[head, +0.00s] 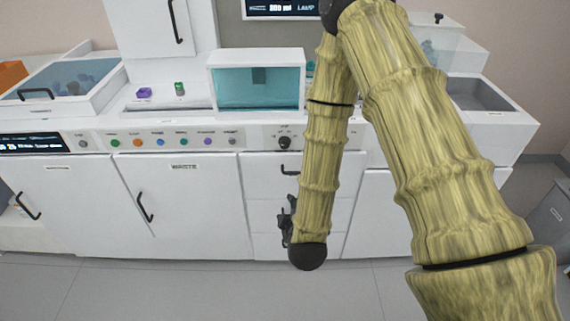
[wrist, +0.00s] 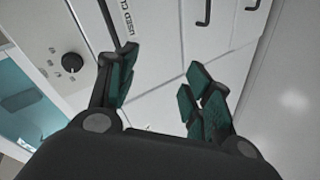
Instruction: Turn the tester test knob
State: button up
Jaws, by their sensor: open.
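A round dark knob (head: 284,142) sits on the white front panel, below and right of the teal-windowed box. The wrist view shows a dark knob (wrist: 72,62) on a white panel with small marks around it, left of my fingers. I take it to be the same knob; its label is too small to read. My gripper (head: 288,222) hangs low in front of the drawers, below the knob and apart from it. In the wrist view my gripper (wrist: 160,88) has its green-padded fingers spread, with nothing between them.
A row of coloured buttons (head: 160,142) runs along the panel to the left. Below are a "WASTE" door (head: 185,205) with a black handle (head: 145,207) and drawers. A teal-windowed box (head: 258,80) stands on the counter. The grey floor (head: 190,290) in front is clear.

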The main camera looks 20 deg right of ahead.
aim_at(285, 146)
jog(key=w+r+n+t+h+b, duration=0.3)
jog(key=w+r+n+t+b, duration=0.25)
jog(key=r, duration=0.45)
jog(key=shift+m, duration=0.55)
jog(key=x, duration=1.2)
jog(key=shift+d+f, duration=0.1)
jog(key=shift+f, duration=0.1)
jog(key=c, duration=1.1)
